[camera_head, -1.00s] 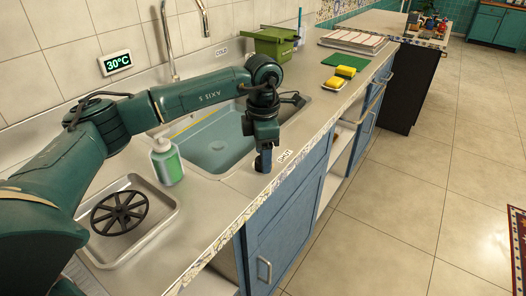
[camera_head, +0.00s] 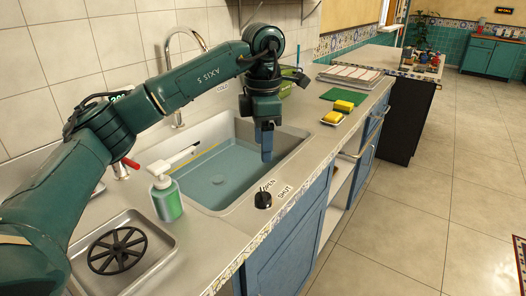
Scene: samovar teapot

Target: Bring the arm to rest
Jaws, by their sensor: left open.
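My left arm reaches in from the left over the counter. Its gripper (camera_head: 267,152) points down over the right part of the sink (camera_head: 206,187), holding nothing that I can see. The fingers are seen edge-on, so their gap is hard to make out. A black knob (camera_head: 263,200) stands on the counter at the sink's front edge, apart from the fingers, with OPEN and SHUT labels beside it. My right gripper is not in view.
A green soap bottle (camera_head: 167,200) and a metal tray (camera_head: 150,262) with a black spoked wheel (camera_head: 117,250) are at the left. Yellow sponges (camera_head: 343,106), a green mat (camera_head: 344,94) and a dish rack (camera_head: 350,76) lie beyond the sink. The floor at right is clear.

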